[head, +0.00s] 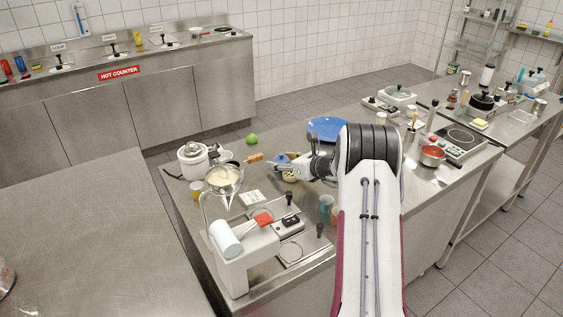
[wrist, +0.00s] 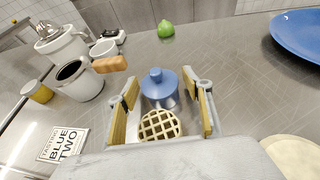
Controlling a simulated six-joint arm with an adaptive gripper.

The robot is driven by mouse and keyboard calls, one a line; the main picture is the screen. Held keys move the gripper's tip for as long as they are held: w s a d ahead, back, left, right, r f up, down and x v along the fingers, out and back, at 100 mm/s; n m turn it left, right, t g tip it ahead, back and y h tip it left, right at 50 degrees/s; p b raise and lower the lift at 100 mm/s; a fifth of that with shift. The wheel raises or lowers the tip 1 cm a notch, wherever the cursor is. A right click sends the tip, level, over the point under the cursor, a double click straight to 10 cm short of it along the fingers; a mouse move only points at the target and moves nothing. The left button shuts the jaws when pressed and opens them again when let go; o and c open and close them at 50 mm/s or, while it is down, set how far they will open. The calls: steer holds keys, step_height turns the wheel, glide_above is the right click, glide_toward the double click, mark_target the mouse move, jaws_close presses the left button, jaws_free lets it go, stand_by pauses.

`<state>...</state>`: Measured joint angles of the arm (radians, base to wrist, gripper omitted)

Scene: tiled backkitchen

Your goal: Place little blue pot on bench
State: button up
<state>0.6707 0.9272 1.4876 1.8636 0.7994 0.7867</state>
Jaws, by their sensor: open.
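The little blue pot (wrist: 159,84), with a round knob on its lid, is upright in the wrist view, just beyond a lattice-topped pie (wrist: 160,125). In the head view, a small patch of the blue pot (head: 281,159) shows beside my gripper (head: 291,167), which partly hides it. In the wrist view, my gripper (wrist: 165,100) is open, with one finger left and one right of the pot and pie. I see no finger clearly touching the pot. The pot's lower part is partly hidden by the pie. The steel bench (head: 210,237) lies below.
A wooden-handled pan (wrist: 78,82), white cooker (wrist: 60,45) and yellow cup (wrist: 38,92) stand left. A lime (wrist: 166,29) and blue plate (wrist: 300,33) are beyond. A stand mixer (head: 245,262) occupies the bench's near left end.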

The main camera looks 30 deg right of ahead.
steer(key=v, duration=1.1)
steer(key=shift+s, duration=0.3)
steer(key=shift+r, duration=0.1)
stand_by(0.4)
steer(key=s+a+r+n+g+y, duration=0.1)
steer(key=s+a+r+n+g, duration=0.15)
steer(key=a+r+n, duration=0.8)
steer(key=s+a+r+n+g+y, duration=0.15)
steer(key=s+a+r+n, duration=0.25)
steer(key=a+r+n, duration=0.65)
steer(key=s+a+f+n+g, duration=0.1)
steer(key=s+a, duration=0.3)
steer(key=s, duration=0.1)
steer(key=s+a+f+n+g+h, duration=0.1)
steer(key=s+a+n, duration=0.1)
steer(key=s+a, duration=0.3)
steer(key=s+a+f+n+g, duration=0.1)
steer(key=s+a, duration=0.3)
steer(key=s, duration=0.1)
steer(key=shift+a+n+h, duration=0.15)
steer(key=shift+n+h, duration=0.2)
steer(key=shift+n, duration=0.05)
steer(key=s+f+n+h, duration=0.3)
steer(key=s+n, duration=0.5)
steer(key=s, duration=0.8)
steer(key=shift+f+n+g, duration=0.3)
steer(key=shift+f, duration=0.5)
